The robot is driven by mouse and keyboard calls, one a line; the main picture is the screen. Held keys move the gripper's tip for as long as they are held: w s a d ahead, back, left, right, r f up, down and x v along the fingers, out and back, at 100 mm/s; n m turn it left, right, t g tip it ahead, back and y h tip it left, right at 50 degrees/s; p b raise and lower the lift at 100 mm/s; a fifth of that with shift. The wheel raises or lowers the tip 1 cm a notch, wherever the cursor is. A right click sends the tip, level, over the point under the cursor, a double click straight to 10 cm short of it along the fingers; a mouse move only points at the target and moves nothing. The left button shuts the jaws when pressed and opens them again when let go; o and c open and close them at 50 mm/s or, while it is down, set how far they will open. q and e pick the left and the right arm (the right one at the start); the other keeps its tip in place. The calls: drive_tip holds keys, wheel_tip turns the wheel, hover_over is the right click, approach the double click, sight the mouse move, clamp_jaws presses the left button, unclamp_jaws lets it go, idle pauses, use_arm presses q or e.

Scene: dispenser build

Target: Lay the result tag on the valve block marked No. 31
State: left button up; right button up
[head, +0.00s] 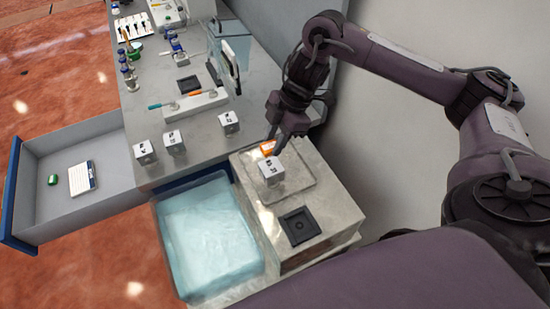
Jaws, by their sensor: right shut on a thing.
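My right gripper (275,143) is shut on a small orange tag (267,148), just above and behind a pale valve block (270,169). I cannot tell whether the tag touches this block. The block stands on a clear plate on the raised stone-like slab (318,173); its dark marking is too small to read surely. Three similar marked blocks stand on the grey bench: one at the left (145,152), one beside it (174,142) and one further right (229,122). Their numbers are not clearly legible. My left gripper is out of view.
A black square fixture (299,226) sits on the slab in front of the block. A translucent blue bin (208,285) stands left of the slab. An open drawer (60,155) holds a white card (82,178) and a green item (53,180). A wall lies close on the right.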

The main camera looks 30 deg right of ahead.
sight(270, 167)
drive_tip(key=shift+f+b, duration=0.35)
drive_tip(key=shift+f, duration=3.1)
drive_tip(key=o, duration=1)
drive_tip(key=shift+f, duration=0.1)
drive_tip(key=shift+c, duration=0.2)
drive_tip(key=shift+r, duration=0.25)
drive_tip(key=p+v, duration=0.1)
drive_tip(key=v, duration=1.1)
drive_tip(key=shift+p, duration=0.4)
drive_tip(key=shift+f, duration=0.15)
